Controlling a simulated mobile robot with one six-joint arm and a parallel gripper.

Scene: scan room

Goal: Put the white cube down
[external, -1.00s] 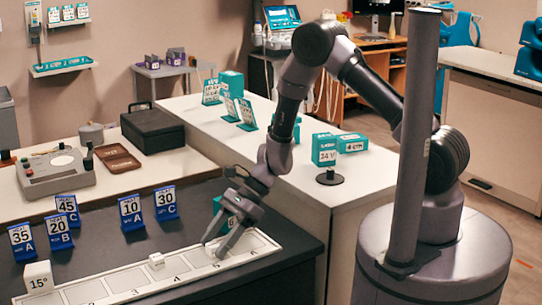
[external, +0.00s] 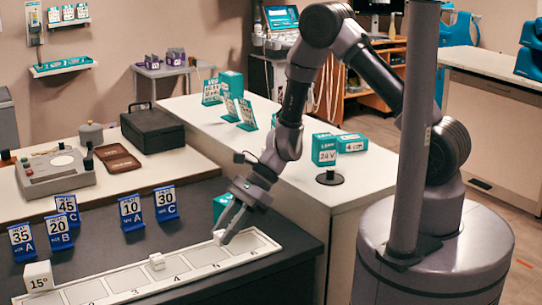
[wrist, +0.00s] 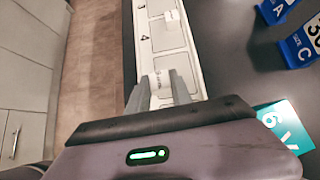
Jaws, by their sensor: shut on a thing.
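My gripper (external: 221,239) is shut on a small white cube (external: 218,236) over the right part of the white numbered strip (external: 130,280). The fingers hide much of the cube, and I cannot tell whether it touches the strip. In the wrist view my gripper (wrist: 160,80) points at the strip (wrist: 168,35), with a pale patch between the fingers. A second small white cube (external: 157,261) stands on the strip, left of the gripper. A bigger white cube marked 15° (external: 38,276) stands at the strip's left end.
Blue number stands (external: 131,212) stand on the dark counter behind the strip. Another teal box marked 24 V (external: 324,149) stands on the white counter to the right. Dark counter between stands and strip is clear.

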